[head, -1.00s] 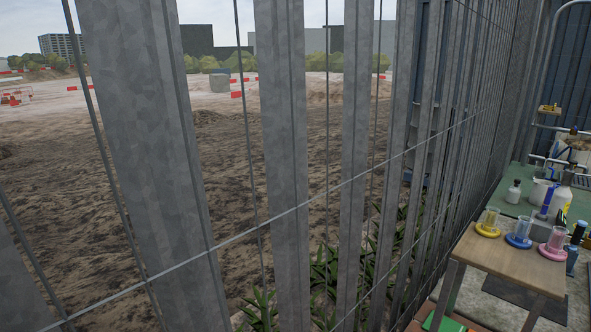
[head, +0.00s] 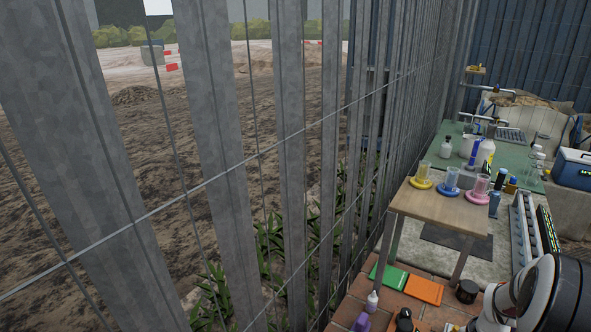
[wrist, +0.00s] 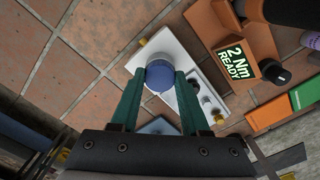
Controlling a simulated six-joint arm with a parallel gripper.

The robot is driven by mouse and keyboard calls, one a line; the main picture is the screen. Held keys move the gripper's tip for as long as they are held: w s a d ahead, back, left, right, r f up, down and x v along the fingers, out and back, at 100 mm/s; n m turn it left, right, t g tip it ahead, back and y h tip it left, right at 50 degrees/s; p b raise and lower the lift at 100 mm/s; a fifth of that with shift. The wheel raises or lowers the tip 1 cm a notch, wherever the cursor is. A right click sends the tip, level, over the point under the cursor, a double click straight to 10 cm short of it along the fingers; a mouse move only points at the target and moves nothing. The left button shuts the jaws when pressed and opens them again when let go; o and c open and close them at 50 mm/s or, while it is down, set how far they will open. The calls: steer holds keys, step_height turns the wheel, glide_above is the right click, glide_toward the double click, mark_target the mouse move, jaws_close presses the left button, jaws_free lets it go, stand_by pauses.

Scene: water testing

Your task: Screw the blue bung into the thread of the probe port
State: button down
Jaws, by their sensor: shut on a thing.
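In the wrist view my gripper (wrist: 163,82) has its two green fingers shut on the blue bung (wrist: 158,79), a round cap with a paler grey-blue top. The bung is seen from above, over a white block (wrist: 178,54) on the tiled floor. The thread of the probe port is not visible; I cannot tell whether the bung touches it. My gripper is out of the head view, where only part of my white and black arm shows at the lower right.
An orange unit with a display reading "2 Nm READY" (wrist: 237,65) stands right of the white block. Small dark and silver fittings (wrist: 206,104) sit on the block. Orange (head: 424,290) and green (head: 389,277) flat pieces lie below the wooden table (head: 440,207). A metal fence runs along the left.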

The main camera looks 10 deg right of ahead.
steer(key=m, duration=0.4)
steer(key=shift+m, duration=0.4)
steer(key=m, duration=0.3)
steer(key=shift+m, duration=1.2)
steer(key=m, duration=0.5)
steer(key=c, duration=0.7)
jaws_free()
